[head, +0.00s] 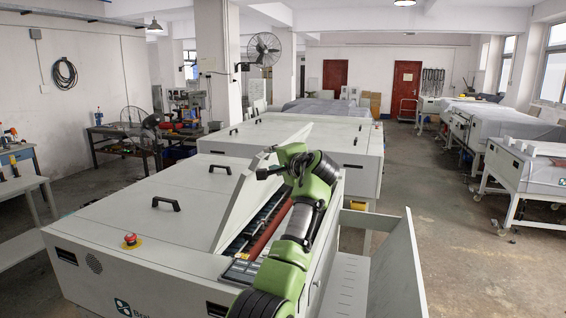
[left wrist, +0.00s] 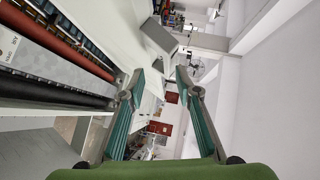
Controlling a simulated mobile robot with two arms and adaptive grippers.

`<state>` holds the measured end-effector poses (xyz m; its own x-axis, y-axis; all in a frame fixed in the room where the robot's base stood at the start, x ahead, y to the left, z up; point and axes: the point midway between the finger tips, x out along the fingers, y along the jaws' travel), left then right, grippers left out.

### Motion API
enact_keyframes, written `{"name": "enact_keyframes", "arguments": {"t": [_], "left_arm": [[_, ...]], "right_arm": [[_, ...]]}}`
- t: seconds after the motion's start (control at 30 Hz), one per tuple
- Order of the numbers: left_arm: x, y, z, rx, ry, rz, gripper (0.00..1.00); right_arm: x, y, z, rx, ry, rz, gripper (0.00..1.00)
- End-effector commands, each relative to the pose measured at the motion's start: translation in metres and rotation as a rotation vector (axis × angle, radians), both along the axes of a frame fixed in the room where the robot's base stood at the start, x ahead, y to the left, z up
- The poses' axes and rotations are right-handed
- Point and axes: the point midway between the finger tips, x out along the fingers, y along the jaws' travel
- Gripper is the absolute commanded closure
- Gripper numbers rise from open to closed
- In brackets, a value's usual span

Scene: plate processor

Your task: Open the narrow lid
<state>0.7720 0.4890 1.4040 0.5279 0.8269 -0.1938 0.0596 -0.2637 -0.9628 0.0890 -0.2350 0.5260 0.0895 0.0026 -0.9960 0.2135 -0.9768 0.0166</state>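The narrow lid (head: 246,207) of the white plate processor (head: 140,245) stands raised and tilted in the head view. Beside it the slot is uncovered, showing a red roller (head: 268,232) and dark rollers. The red roller also shows at upper left in the left wrist view (left wrist: 62,42). My left gripper (head: 268,172) is at the lid's upper part in the head view; whether it touches the lid I cannot tell. In the left wrist view its two fingers (left wrist: 155,84) are spread apart with nothing held between them. My right gripper is not in view.
The processor's top carries black handles (head: 166,203) and a red emergency button (head: 131,240). A grey side tray (head: 395,270) juts out at the right of my arm. Another white machine (head: 300,140) stands behind. Open floor (head: 470,240) lies to the right.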

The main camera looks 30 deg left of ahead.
Motion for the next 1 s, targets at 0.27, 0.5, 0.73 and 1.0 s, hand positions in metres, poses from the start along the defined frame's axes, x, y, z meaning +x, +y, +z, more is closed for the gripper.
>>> {"name": "enact_keyframes", "arguments": {"t": [0.27,0.5,0.73,1.0], "left_arm": [[-0.028,-0.044,0.011,0.001,-0.003,-0.001,0.69],[-0.042,-0.065,0.016,0.001,-0.002,0.0,0.69],[-0.044,-0.068,0.016,0.001,0.0,0.0,0.69],[-0.04,-0.058,0.033,0.074,-0.018,-0.014,1.0]], "right_arm": [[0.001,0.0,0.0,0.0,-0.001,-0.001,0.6],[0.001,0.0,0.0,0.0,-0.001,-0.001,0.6],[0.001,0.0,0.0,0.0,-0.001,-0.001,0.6],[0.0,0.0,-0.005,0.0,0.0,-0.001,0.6]]}}
